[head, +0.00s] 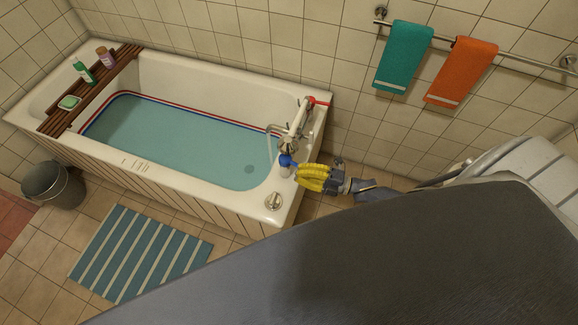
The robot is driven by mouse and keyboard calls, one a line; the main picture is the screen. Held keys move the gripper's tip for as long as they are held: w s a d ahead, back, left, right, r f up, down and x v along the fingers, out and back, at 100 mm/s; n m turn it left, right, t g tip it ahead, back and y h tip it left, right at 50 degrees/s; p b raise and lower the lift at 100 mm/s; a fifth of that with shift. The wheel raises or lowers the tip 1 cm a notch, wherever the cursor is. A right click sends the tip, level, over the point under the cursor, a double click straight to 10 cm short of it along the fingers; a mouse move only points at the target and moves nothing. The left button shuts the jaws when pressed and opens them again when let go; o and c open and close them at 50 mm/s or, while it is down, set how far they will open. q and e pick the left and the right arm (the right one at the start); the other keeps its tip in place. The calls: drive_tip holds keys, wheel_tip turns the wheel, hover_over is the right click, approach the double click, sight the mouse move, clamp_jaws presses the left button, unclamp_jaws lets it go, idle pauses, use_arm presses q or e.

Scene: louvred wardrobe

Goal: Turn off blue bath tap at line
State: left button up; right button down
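The blue bath tap (287,161) is on the bath's right end, at the near side of the mixer. The white mixer (298,122) has a curved spout (274,128), and a thin stream of water seems to fall from it. Water (180,135) fills much of the bath, its surface close to the blue line (100,118) on the wall, with a red line just above. My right gripper (300,176), with yellow fingers, is right beside the blue tap. I cannot tell whether it touches the tap or how far its fingers are apart. My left gripper is not in view.
The red tap (314,102) is on the mixer's far side. A round chrome fitting (273,201) sits on the near rim. A wooden rack (95,88) with bottles and soap crosses the bath. A bucket (52,186), striped mat (140,255) and towel rail (525,57) surround it.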

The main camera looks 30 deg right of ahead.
drive_tip(key=shift+w+d, duration=0.15)
drive_tip(key=shift+d, duration=0.65)
